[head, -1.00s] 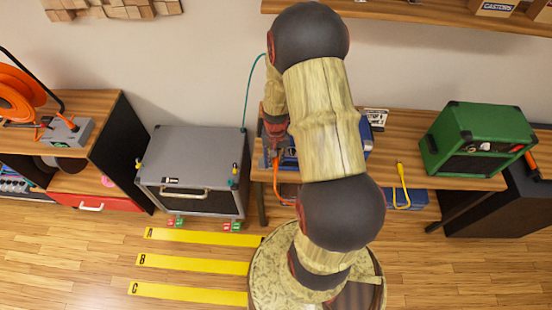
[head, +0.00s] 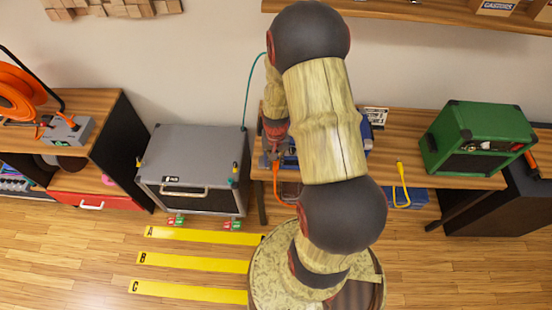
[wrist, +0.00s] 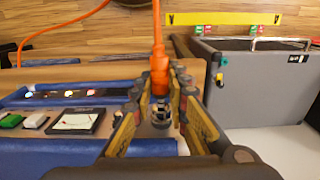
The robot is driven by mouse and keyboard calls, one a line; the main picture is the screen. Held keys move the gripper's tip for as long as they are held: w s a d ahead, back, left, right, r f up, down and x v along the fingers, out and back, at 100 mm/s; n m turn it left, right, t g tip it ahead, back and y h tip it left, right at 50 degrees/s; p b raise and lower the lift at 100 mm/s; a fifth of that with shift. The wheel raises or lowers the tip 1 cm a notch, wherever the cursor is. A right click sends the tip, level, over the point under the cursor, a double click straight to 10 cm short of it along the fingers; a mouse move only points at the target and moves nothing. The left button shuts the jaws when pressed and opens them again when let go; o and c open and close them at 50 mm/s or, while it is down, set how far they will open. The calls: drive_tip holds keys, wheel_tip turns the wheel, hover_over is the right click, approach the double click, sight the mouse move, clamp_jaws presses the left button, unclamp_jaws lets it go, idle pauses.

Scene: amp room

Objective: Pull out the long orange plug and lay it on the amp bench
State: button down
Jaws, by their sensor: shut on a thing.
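In the wrist view the orange plug (wrist: 160,74) is between the two fingers of my gripper (wrist: 160,97), which is shut on it. Its orange cable rises from it toward the top of the picture. A dark metal part shows below the orange body; I cannot tell whether it is still in a socket. In the head view my gripper (head: 272,160) is over the left end of the amp bench (head: 400,150), partly hidden by my arm. The orange cable (head: 288,197) hangs in a loop at the bench's front edge.
A blue amp (wrist: 60,98) with a meter panel is beside my gripper, mostly hidden in the head view. A grey amp (head: 195,150) stands left of the bench. A green amp (head: 477,138) sits on the bench's right. Bare wood lies between my arm and the green amp.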

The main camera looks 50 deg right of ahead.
drive_tip(key=shift+s+a+f, duration=0.1)
drive_tip(key=shift+s+a, duration=0.7)
drive_tip(key=shift+a, duration=0.1)
